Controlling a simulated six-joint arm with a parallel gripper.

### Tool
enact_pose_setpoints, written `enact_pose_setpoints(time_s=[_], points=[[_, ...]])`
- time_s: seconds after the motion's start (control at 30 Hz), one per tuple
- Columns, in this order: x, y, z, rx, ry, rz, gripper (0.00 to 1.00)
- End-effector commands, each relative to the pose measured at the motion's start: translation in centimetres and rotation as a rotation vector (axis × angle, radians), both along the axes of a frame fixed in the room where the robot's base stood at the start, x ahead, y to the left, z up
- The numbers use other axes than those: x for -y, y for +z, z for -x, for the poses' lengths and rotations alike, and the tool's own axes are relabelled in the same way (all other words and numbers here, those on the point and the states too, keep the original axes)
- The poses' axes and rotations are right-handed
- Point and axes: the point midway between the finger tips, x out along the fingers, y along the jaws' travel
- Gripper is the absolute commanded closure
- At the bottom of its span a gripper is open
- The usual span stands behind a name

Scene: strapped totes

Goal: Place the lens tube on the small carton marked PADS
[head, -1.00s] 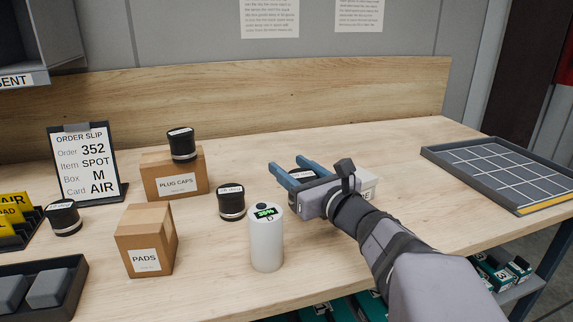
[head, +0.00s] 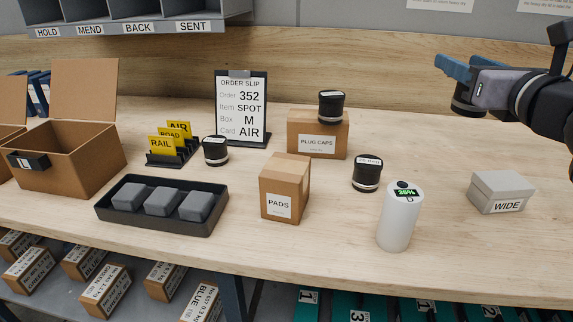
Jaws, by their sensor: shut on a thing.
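My gripper (head: 453,68) is at the upper right in the head view, raised above the table. It is shut on a black lens tube (head: 466,104), which hangs partly hidden under the blue fingers. The small carton marked PADS (head: 285,190) stands brown and closed on the table, left of and below my gripper. Its top is bare. Other dark lens tubes with pale labels are in view: one on the PLUG CAPS carton (head: 331,107), one on the table (head: 367,173), and one by the card rack (head: 215,151).
A white cylinder with a green display (head: 399,218) stands right of PADS. A grey WIDE box (head: 502,192) is at the right, its top bare. The PLUG CAPS carton (head: 317,137) is behind PADS; a black tray (head: 160,212) of grey blocks is left. An order slip stand (head: 241,110) is behind.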

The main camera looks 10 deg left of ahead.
Motion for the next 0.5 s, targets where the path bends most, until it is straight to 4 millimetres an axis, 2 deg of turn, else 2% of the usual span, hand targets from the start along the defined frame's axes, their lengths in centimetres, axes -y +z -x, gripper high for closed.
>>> enact_pose_setpoints(time_s=[0.1,0.33,0.5], points=[[0.0,2.1,0.0,0.002,-0.001,0.001,0.85],[0.0,4.5,0.0,0.001,-0.001,0.0,0.85],[-3.7,4.5,-0.6,-0.013,0.092,-0.002,0.85]])
